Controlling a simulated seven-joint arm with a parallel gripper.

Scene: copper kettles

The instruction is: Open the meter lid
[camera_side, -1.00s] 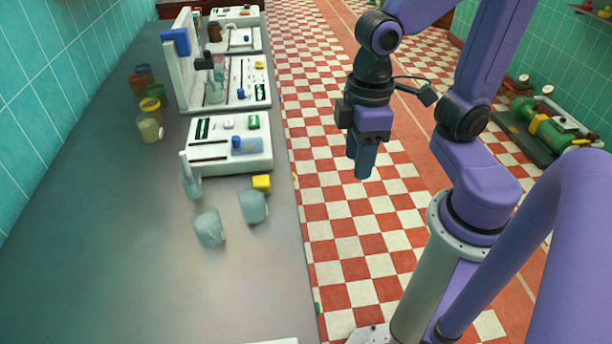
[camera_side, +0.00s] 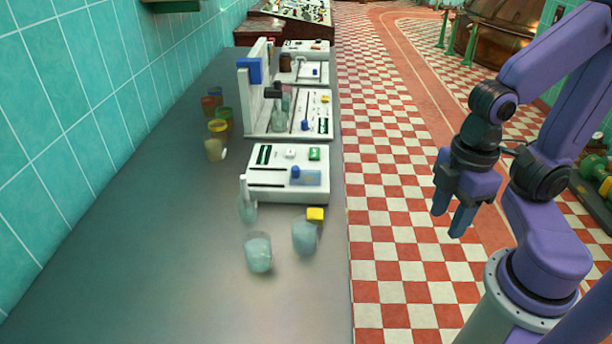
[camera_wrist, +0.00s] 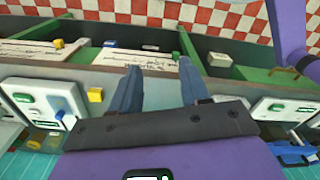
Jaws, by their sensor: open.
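My gripper (camera_side: 451,215) is open and empty, pointing down over the checkered floor to the right of the counter. Its two fingers also show apart in the wrist view (camera_wrist: 158,90). I cannot tell for sure which thing is the meter or its lid. The nearest white box (camera_side: 289,191) on the counter has slots, dark and green labels, a blue knob (camera_side: 295,172) and a pale bluish pane. My gripper is well apart from it. A white panel with a blue knob (camera_wrist: 60,114) shows at the left of the wrist view.
Clear cups (camera_side: 258,253) and a glass bottle (camera_side: 247,205) stand near the white box, beside a yellow block (camera_side: 315,214). More white panels (camera_side: 302,112) and coloured cups stand farther back. The counter's front part (camera_side: 180,300) is clear.

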